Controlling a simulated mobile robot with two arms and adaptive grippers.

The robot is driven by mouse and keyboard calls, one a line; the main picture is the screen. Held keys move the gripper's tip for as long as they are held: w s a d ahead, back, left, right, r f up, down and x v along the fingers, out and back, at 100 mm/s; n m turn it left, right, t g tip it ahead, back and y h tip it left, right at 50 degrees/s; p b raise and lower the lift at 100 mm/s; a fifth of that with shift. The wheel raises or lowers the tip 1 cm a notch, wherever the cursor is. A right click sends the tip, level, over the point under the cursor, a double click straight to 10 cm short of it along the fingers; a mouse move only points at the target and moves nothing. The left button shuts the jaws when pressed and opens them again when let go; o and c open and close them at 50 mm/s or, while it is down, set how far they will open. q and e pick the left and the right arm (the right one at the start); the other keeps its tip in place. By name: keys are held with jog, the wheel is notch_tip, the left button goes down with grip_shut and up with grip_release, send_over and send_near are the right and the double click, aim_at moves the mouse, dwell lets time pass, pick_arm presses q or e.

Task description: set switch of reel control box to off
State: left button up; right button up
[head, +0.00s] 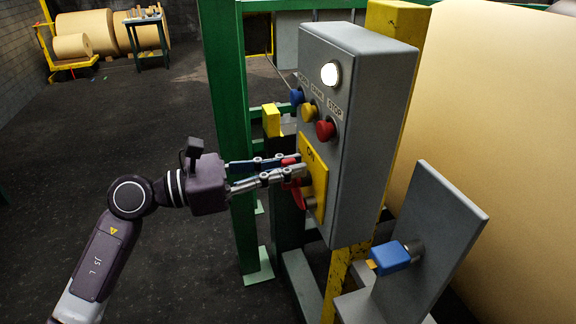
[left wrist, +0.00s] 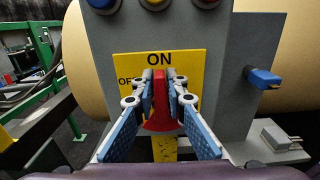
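The reel control box (head: 365,110) is a tall grey box with a yellow switch plate (head: 315,180) on its front. The red rotary switch (head: 300,196) sits on this plate. In the left wrist view the red switch (left wrist: 160,95) stands upright, its top under the word ON. The start of the word OFF shows at the plate's left, partly hidden by a finger. My left gripper (head: 298,166) is at the plate, with a blue-padded finger on each side of the switch handle. In the left wrist view the fingertips (left wrist: 160,84) appear closed against it. My right gripper is not in view.
Blue, yellow and red buttons (head: 326,131) and a lit white lamp (head: 331,74) sit above the plate. A blue-handled switch (head: 391,257) on a grey panel stands at right. Green posts (head: 229,120) stand behind my left gripper. A large paper roll (head: 490,110) fills the right; open floor lies left.

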pick_arm(q)
grip_shut()
